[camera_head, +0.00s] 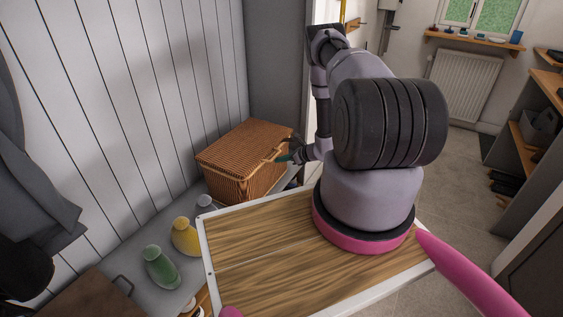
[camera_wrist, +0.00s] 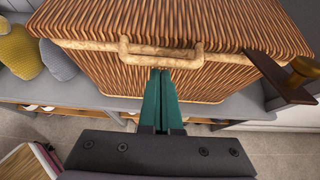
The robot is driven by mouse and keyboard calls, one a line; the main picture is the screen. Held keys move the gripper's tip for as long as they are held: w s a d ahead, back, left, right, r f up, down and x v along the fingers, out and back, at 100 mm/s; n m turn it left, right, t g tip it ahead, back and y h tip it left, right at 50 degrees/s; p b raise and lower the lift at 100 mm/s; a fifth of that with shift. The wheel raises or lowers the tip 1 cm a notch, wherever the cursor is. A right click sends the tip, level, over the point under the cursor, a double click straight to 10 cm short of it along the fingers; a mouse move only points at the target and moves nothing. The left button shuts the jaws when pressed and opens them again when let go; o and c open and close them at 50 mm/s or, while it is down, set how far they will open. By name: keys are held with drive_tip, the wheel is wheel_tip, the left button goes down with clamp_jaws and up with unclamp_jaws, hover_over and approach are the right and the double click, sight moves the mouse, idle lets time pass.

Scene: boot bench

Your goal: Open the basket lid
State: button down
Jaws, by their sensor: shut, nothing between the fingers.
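A woven wicker basket (camera_head: 233,183) stands on the grey bench against the panelled wall. Its lid (camera_head: 247,142) lies down over the top. The wrist view shows the front of the basket (camera_wrist: 105,75), the lid (camera_wrist: 180,22) and a pale looped handle (camera_wrist: 160,52) at the lid's front edge. My gripper (camera_wrist: 160,75) has dark green fingers that are shut and empty. The tips sit at or just below the middle of the handle; I cannot tell whether they touch it. In the head view my gripper (camera_head: 287,157) is at the basket's right side, partly hidden by my arm.
Yellow (camera_head: 185,236), green (camera_head: 160,267) and grey (camera_head: 204,204) rounded objects stand on the bench left of the basket. A dark bracket with a brass knob (camera_wrist: 303,68) is right of the basket. Open floor (camera_head: 440,160) lies to the right.

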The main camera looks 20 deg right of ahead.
drive_tip(key=shift+r, duration=0.1)
drive_tip(key=w+a+r+g+h, duration=0.1)
drive_tip(key=w+a+r, duration=0.1)
drive_tip(key=r, duration=0.8)
drive_tip(key=w+a+r+g+h, duration=0.1)
drive_tip(key=w+a+r, duration=0.2)
drive_tip(key=r, duration=0.7)
drive_tip(key=shift+w+r+g, duration=0.3)
drive_tip(key=shift+w, duration=0.4)
drive_tip(key=shift+a, duration=0.1)
